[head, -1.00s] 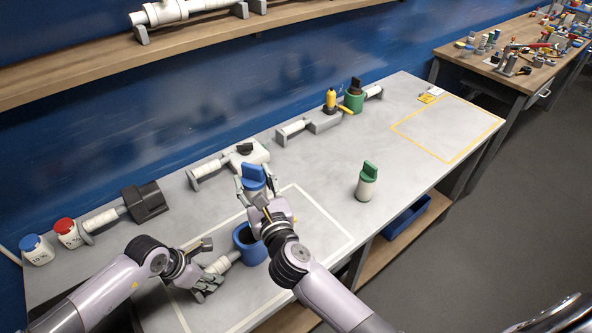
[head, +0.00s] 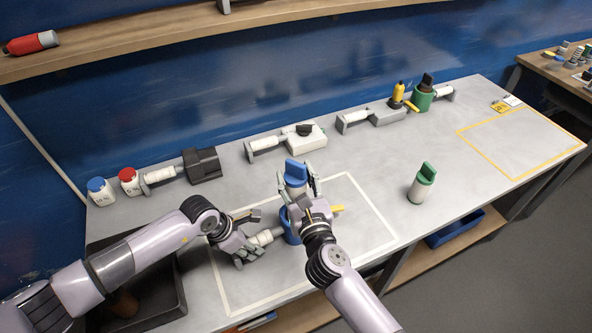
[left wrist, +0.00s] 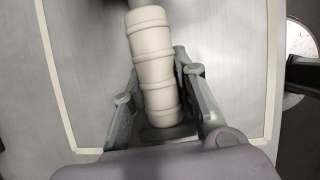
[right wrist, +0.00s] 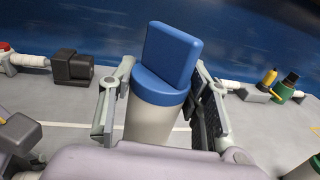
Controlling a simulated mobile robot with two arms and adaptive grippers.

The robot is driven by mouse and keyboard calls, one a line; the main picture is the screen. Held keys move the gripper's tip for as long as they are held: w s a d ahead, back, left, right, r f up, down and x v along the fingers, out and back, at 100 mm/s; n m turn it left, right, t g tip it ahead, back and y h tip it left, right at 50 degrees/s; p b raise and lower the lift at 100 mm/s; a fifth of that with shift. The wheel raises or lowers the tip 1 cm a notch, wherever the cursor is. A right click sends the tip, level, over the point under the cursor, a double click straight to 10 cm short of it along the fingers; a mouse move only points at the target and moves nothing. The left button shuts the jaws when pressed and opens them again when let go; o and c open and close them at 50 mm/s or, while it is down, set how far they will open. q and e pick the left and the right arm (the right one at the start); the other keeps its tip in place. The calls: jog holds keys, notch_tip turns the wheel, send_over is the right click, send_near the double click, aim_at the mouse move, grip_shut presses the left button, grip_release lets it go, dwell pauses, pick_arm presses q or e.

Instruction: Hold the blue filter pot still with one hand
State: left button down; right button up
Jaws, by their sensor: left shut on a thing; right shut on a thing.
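The blue filter pot (head: 289,231) stands inside the white-outlined area of the bench, partly hidden behind my right gripper. Its cream ribbed handle (head: 264,237) points left. My left gripper (head: 248,241) is shut on that handle; the left wrist view shows the handle (left wrist: 152,65) between the fingers. My right gripper (head: 297,184) is shut on a white cartridge with a blue winged cap (head: 296,170). In the right wrist view the cartridge (right wrist: 150,122) looks nearly upright between the fingers. It appears behind the pot in the head view; whether it touches the pot is hidden.
A green-capped white cartridge (head: 422,184) stands to the right. Blue-lidded (head: 101,191) and red-lidded (head: 129,181) bottles stand at the left. A black device (head: 202,165), a white device (head: 300,140) and a green pot (head: 422,98) line the back. The yellow-outlined area (head: 522,140) is clear.

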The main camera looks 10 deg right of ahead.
aim_at(295, 194)
jog(key=shift+f, duration=1.55)
jog(key=shift+d+f, duration=0.1)
jog(key=shift+f, duration=0.45)
dwell(0.4)
jog(key=shift+f, duration=0.45)
jog(key=shift+f, duration=0.45)
jog(key=shift+f, duration=0.5)
jog(key=shift+f, duration=0.55)
jog(key=shift+f, duration=0.35)
jog(key=shift+f, duration=0.5)
jog(key=shift+f, duration=0.6)
